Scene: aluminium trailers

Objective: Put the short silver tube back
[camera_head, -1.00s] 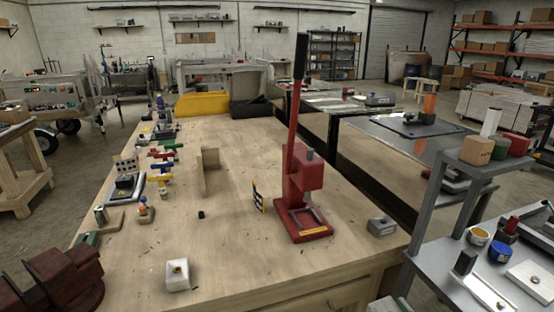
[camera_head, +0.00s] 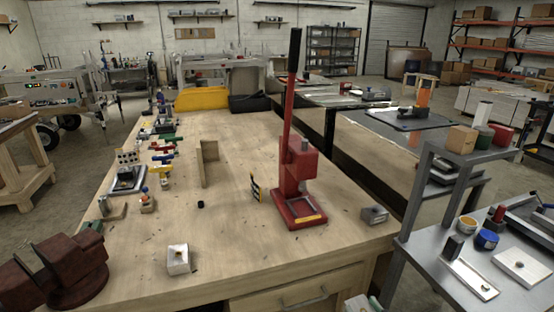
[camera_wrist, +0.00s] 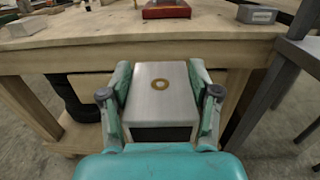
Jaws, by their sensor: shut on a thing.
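My gripper (camera_wrist: 160,98) shows in the wrist view, its two green fingers shut on a silver piece (camera_wrist: 152,108). The piece has a flat, roughly square face with a brass ring around a small hole. I cannot tell its full length or whether it is the short silver tube. It is held in front of the wooden workbench (camera_head: 237,257), whose edge also shows in the wrist view (camera_wrist: 150,47). My gripper is not in the head view.
A silver block (camera_head: 178,259) with a brass-coloured centre sits near the bench's front. A red press (camera_head: 298,190), a grey block (camera_head: 374,214) and a dark red vise (camera_head: 75,265) stand around it. A grey shelf cart (camera_head: 430,235) is at right. The bench's front middle is mostly clear.

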